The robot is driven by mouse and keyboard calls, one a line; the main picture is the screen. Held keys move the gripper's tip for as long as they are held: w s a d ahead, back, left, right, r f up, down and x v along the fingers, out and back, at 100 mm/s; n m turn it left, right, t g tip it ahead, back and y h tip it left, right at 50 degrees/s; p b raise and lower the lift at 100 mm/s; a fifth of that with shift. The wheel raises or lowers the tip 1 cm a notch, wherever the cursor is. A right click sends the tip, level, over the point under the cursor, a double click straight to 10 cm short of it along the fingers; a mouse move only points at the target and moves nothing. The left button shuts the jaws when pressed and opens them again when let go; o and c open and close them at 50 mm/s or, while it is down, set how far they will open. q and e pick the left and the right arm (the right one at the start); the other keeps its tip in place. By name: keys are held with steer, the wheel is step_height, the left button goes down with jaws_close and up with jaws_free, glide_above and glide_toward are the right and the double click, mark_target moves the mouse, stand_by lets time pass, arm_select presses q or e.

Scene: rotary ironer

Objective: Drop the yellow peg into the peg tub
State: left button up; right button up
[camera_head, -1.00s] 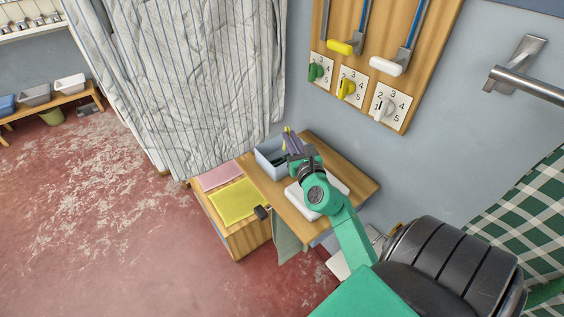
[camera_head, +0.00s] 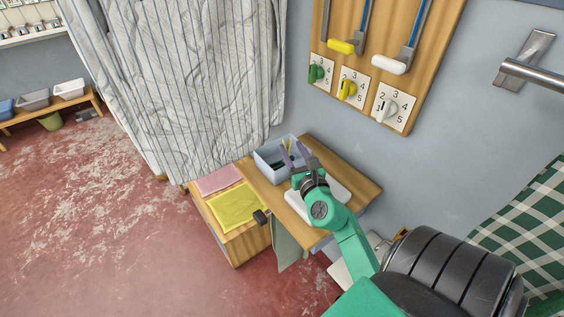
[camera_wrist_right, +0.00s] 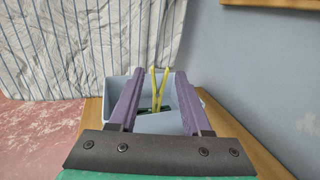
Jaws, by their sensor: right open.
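The yellow peg (camera_wrist_right: 158,92) shows in the right wrist view as a thin V shape. It stands in the pale blue peg tub (camera_head: 268,168), its upper end above the rim, and darker green items lie low inside. The tub also shows in the right wrist view (camera_wrist_right: 158,123), on a wooden table against the wall. My right gripper (camera_head: 293,148) is over the tub's right side. Its purple fingers are spread in the right wrist view (camera_wrist_right: 159,76), with the peg seen between them and clear space on both sides. My left gripper is out of view.
A white slab (camera_head: 328,197) lies on the wooden table (camera_head: 352,178) under my right wrist. Pink (camera_head: 217,180) and yellow (camera_head: 238,205) cloths lie on a lower wooden box. A striped curtain (camera_head: 185,80) hangs behind. A dial board (camera_head: 425,60) is on the wall.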

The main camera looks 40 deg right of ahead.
steer(key=b+v, duration=0.4)
steer(key=v, duration=0.7)
steer(key=shift+s+a+f, duration=0.1)
steer(key=shift+s+f, duration=0.05)
steer(key=shift+s, duration=0.2)
steer(key=shift+s+a+r, duration=0.2)
steer(key=shift+s+r, duration=0.05)
steer(key=shift+s, duration=0.2)
